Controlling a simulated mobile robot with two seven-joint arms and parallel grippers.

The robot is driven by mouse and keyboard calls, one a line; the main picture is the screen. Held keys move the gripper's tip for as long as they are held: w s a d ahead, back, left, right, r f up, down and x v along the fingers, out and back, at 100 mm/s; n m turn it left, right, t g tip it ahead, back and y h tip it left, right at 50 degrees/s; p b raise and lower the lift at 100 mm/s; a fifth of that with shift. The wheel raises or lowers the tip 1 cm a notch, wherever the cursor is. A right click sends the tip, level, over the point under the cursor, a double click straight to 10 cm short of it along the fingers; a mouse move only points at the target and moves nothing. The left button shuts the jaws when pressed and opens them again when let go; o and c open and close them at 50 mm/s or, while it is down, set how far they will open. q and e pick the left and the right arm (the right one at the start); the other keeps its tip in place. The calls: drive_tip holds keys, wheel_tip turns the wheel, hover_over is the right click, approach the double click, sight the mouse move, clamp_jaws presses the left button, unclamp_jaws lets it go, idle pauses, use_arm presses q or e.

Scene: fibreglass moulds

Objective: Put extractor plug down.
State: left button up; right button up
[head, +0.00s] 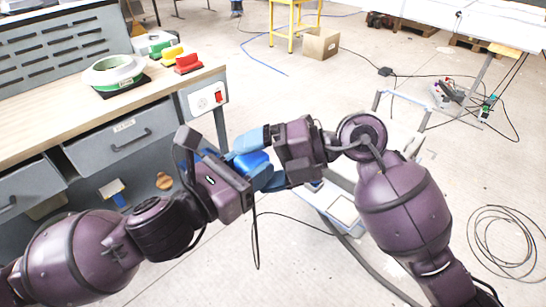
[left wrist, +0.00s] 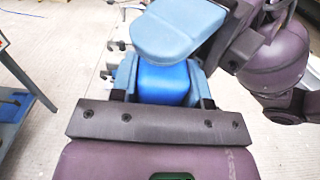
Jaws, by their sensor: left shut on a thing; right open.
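A bright blue block, which I take to be the extractor plug (head: 251,163), is between my two grippers in the middle of the head view. It also shows in the left wrist view (left wrist: 163,84). My left gripper (head: 241,168) is shut on it, with a light-blue finger on each side in the left wrist view. My right gripper (head: 260,158) is open and comes from the right. One of its light-blue fingers overlaps the top of the blue block in the left wrist view; I cannot tell whether it touches. A black cable (head: 255,230) hangs below the grippers.
A workbench (head: 165,85) at left carries a green-and-white ring (head: 113,72) and red and yellow tools. A socket box (head: 207,97) with a red switch is at its end. A pale wheeled unit (head: 341,208) stands under my right arm. A coiled cable (head: 505,240) lies at right.

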drive_tip(key=c, duration=0.9)
use_arm(q)
drive_tip(key=o, duration=1.1)
use_arm(e)
drive_tip(key=shift+c, duration=0.7)
use_arm(q)
drive_tip(key=shift+o, duration=0.7)
use_arm(e)
drive_tip(key=shift+c, duration=0.8)
use_arm(q)
drive_tip(key=shift+f, duration=0.1)
